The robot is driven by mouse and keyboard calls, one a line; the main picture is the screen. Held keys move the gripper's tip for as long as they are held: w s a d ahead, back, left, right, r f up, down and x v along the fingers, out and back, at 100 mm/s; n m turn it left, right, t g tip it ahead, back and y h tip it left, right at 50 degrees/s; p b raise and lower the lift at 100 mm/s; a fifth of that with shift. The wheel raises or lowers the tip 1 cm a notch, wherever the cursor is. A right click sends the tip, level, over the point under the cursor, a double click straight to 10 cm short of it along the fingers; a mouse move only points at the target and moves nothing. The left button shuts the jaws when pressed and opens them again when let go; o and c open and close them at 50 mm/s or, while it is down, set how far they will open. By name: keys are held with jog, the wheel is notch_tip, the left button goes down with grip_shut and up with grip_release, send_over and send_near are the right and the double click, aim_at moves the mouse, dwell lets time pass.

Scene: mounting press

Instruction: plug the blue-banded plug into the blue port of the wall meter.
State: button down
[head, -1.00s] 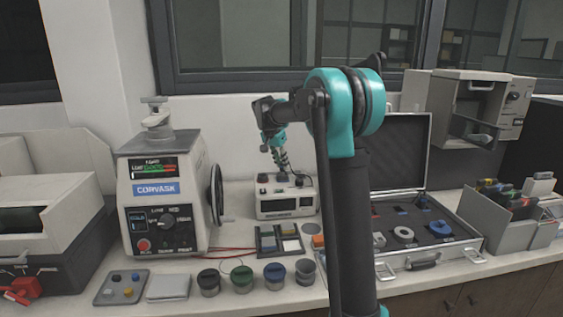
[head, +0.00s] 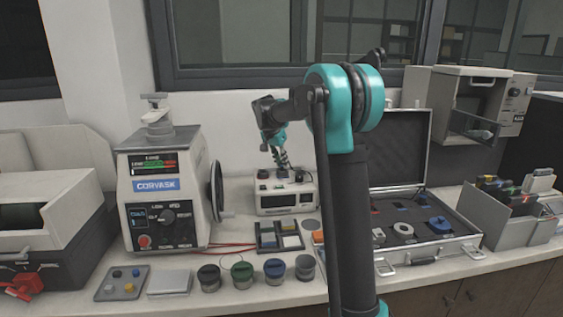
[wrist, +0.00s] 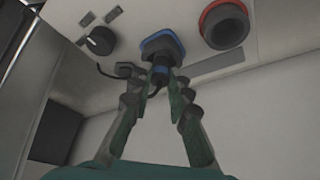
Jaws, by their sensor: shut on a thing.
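The meter is the pale box (head: 287,204) below my gripper in the head view. In the wrist view its face (wrist: 262,12) carries a blue-rimmed port (wrist: 162,44) and a red-rimmed port (wrist: 224,23). My gripper (wrist: 165,84) is shut on the dark blue-banded plug (wrist: 160,72), which has a black cable. The plug lines up with the blue port and its front end meets or nearly meets it; how deep it sits is hidden. In the head view my gripper (head: 283,164) is small and just above the meter's top.
A black knob (wrist: 100,40) is beside the blue port. The Corvask press (head: 165,195) stands left of the meter, with several lidded jars (head: 242,274) in front. An open case (head: 430,247) lies right, partly behind my arm. Bare wall is above the meter.

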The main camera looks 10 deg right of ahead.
jog(key=shift+f, duration=0.15)
jog(key=c, duration=1.3)
grip_release()
jog(key=shift+c, duration=0.2)
jog(key=o, duration=0.6)
jog(key=shift+c, duration=0.2)
jog(key=shift+r, duration=3.8)
